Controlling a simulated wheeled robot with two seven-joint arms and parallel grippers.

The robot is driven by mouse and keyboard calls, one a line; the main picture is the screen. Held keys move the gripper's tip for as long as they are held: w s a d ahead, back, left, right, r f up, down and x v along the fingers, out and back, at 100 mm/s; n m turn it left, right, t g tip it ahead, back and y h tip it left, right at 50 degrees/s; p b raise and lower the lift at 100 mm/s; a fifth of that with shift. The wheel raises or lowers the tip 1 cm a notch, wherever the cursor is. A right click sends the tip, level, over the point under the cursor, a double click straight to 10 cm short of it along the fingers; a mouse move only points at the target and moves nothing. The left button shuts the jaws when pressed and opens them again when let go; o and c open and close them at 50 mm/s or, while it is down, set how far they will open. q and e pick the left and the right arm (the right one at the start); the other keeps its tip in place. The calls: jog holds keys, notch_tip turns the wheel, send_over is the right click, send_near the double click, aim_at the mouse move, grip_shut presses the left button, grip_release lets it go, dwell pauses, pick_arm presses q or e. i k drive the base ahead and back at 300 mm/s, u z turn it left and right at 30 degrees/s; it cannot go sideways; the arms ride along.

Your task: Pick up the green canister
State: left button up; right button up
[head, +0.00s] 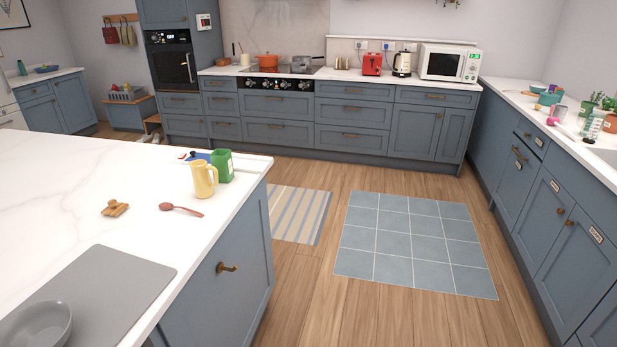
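A green canister (222,166) with a pale label on its side stands upright near the far right corner of the white island counter. A yellow jug (203,180) stands close in front of it to the left and may overlap its lower left edge. A blue item with a red part (197,155) lies just behind to the left, partly hidden. Neither of my grippers shows in the head view.
The white island counter (60,190) also holds a wooden spoon (180,209), a small wooden item (115,208), a grey mat (110,285) and a grey bowl (38,328). The wooden floor right of the island is open, with a striped rug (298,213) and a blue tiled mat (410,240).

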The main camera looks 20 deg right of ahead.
aim_at(221, 159)
jog(key=z, duration=0.4)
jog(key=k, duration=0.6)
jog(key=z, duration=0.8)
jog(key=i, duration=1.8)
jog(key=u, duration=1.45)
jog(key=i, duration=1)
jog(key=u, duration=1)
